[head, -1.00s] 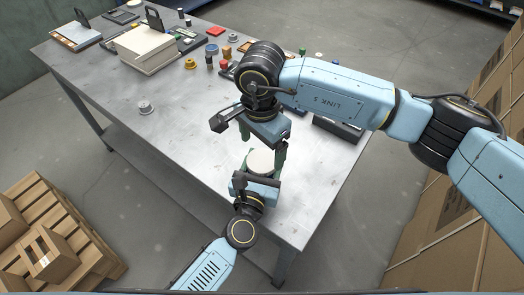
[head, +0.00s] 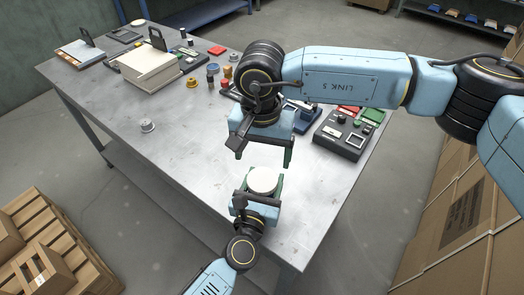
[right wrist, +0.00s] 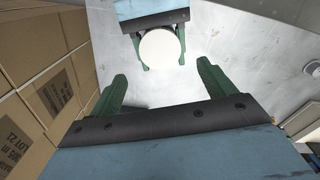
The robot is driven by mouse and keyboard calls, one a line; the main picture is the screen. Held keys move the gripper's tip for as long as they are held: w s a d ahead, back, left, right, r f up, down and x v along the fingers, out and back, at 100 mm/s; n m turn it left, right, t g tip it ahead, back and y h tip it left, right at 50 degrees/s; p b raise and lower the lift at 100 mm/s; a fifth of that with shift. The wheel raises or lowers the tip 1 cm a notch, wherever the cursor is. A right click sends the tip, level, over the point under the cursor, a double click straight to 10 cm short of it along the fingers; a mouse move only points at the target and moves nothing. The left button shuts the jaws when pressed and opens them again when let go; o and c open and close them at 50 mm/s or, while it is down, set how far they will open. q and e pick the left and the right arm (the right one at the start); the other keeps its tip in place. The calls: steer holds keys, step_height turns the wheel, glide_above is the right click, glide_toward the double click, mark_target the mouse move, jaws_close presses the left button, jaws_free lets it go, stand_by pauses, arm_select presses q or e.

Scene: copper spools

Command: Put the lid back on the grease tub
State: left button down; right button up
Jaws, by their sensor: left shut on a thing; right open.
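The grease tub (head: 263,181) is a short pale cylinder near the table's front edge. Its top is a smooth, blank white disc, also seen in the right wrist view (right wrist: 160,48). This looks like the lid lying on the tub, but the seam is too small to tell how it is seated. My left gripper (head: 261,187) is shut around the tub's sides, with a green finger on either side. My right gripper (head: 264,158) is open and empty, apart from the tub; its spread fingers also show in the right wrist view (right wrist: 161,75).
The grey metal table (head: 190,150) is clear around the tub. A small grey flanged piece (head: 148,125) stands to the left. A dark device (head: 343,137) lies right of my right gripper. A white box (head: 152,67) and small colored items stand at the back.

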mark_target(262, 179)
steer(key=shift+f, duration=0.1)
steer(key=shift+f, duration=3.95)
steer(key=c, duration=1)
steer(key=m, duration=0.6)
steer(key=shift+m, duration=0.4)
steer(key=o, duration=1.1)
